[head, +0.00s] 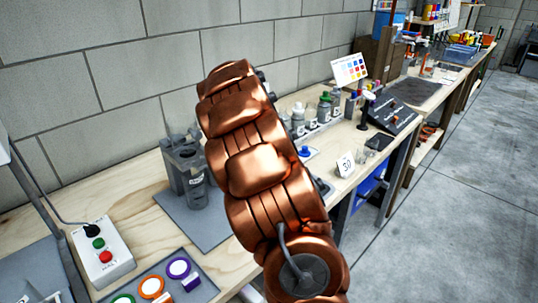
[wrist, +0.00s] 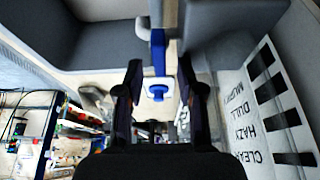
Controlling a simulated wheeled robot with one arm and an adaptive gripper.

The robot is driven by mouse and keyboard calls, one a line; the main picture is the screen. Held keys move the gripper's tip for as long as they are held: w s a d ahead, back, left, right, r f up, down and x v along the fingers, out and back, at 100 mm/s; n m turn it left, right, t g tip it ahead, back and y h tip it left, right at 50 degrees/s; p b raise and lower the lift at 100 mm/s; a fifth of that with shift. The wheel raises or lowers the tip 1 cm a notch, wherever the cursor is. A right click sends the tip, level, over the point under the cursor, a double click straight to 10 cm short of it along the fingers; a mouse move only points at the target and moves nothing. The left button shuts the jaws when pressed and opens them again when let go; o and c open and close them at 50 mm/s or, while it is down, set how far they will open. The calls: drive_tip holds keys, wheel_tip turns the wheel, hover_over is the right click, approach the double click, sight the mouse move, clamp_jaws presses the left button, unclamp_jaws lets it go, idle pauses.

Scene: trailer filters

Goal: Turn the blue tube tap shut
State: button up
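In the wrist view, a blue tap part (wrist: 157,90) shows between the two dark fingers of my gripper (wrist: 160,82), with pale material around it. A blue upright strip (wrist: 158,50) stands just beyond it. The fingers are apart, with a visible gap on both sides of the blue part, so my gripper is open and holds nothing. How far the blue part lies from the fingertips is hard to tell. In the head view, my copper arm covers the middle of the bench, and my gripper is hidden behind it. A small blue knob (head: 304,151) shows just right of the arm.
A label panel (wrist: 268,115) reading clear, hazy, dull and murky stands close on the right in the wrist view. On the bench are a grey block apparatus (head: 187,168), a button box (head: 101,254), bottles (head: 324,108), a "30" card (head: 345,164) and a dark sloped console (head: 391,115).

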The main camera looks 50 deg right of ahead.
drive_tip(key=v, duration=1.2)
drive_tip(key=shift+s+d, duration=0.1)
idle(0.8)
